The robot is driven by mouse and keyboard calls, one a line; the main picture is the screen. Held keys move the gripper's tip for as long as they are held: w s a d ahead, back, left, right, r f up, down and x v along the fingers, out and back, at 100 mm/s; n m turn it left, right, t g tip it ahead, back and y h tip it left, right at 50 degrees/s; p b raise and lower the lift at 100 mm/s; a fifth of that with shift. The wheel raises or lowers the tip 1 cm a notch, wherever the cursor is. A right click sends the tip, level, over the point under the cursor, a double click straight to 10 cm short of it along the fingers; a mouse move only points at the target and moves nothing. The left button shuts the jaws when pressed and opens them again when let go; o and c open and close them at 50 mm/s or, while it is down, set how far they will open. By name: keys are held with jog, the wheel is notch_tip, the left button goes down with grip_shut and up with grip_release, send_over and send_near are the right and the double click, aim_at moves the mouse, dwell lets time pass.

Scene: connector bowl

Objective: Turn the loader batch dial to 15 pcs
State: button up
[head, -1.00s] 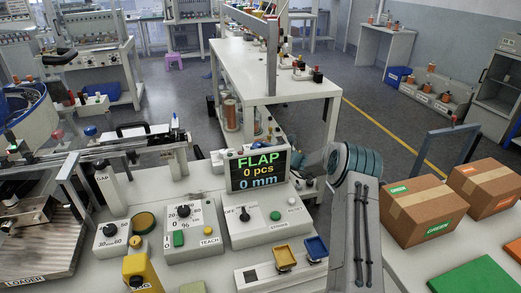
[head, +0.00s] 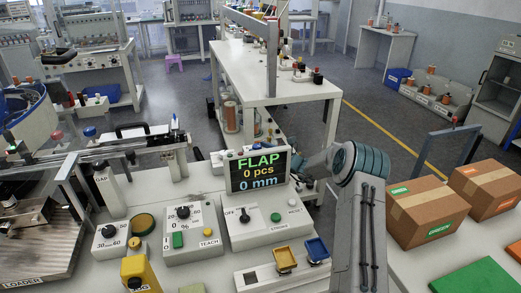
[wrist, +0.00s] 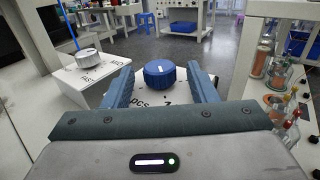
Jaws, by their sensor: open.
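A blue round dial (wrist: 160,77) with a white mark on top sits on a white panel (wrist: 149,101) in the wrist view. Lettering ending in "CS" and other black marks show on the panel in front of it. My gripper (wrist: 161,72) is open, one blue finger on each side of the dial, with a visible gap on both sides. I cannot tell how far down the fingers reach. In the head view the display (head: 258,170) reads "FLAP", "0 pcs", "0 mm". My gripper and the blue dial are not visible there.
A silver knob (wrist: 88,57) with "FAST" and "MED" labels stands left of my gripper. In the head view, control boxes with black dials (head: 183,212) and (head: 244,215) stand at the front. Cardboard boxes (head: 428,205) are on the right. Bottles (wrist: 291,118) stand at right in the wrist view.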

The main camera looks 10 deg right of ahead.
jog(key=v, duration=1.3)
jog(key=shift+s+b, duration=0.2)
jog(key=shift+b, duration=0.15)
jog(key=shift+d+r, duration=0.1)
jog(key=shift+d, duration=0.05)
